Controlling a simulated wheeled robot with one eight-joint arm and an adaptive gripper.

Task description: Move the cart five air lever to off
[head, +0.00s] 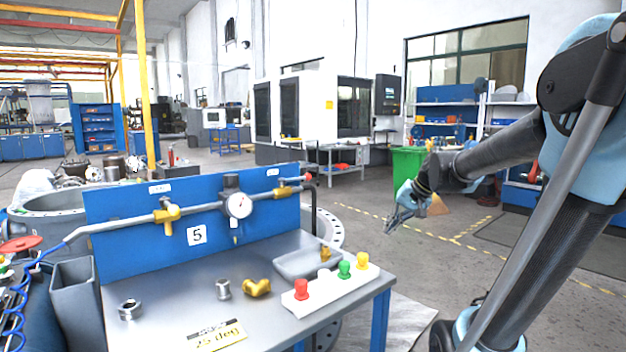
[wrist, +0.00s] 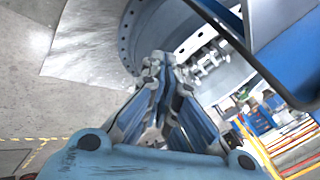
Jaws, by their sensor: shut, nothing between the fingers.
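The cart marked 5 (head: 197,236) has a blue panel (head: 130,247) behind a grey tabletop. A grey pipe (head: 135,222) runs across the panel. It carries a yellow-handled valve (head: 167,214) at left, a round gauge (head: 238,206) in the middle and a brass-coloured valve (head: 284,191) with a small red part near the right end. Small labels sit above both valves, too small to read, so I cannot tell which is the air lever. My gripper (head: 390,226) is shut and empty, in the air right of the cart, clear of the panel. In the wrist view its fingers (wrist: 158,62) meet at the tips.
On the tabletop are metal fittings (head: 223,289), a grey tray (head: 290,264) and a white strip (head: 325,290) with coloured knobs. A large flange ring (wrist: 130,40) lies beyond my fingers in the wrist view. A green bin (head: 407,165) stands behind my gripper. Floor at right is open.

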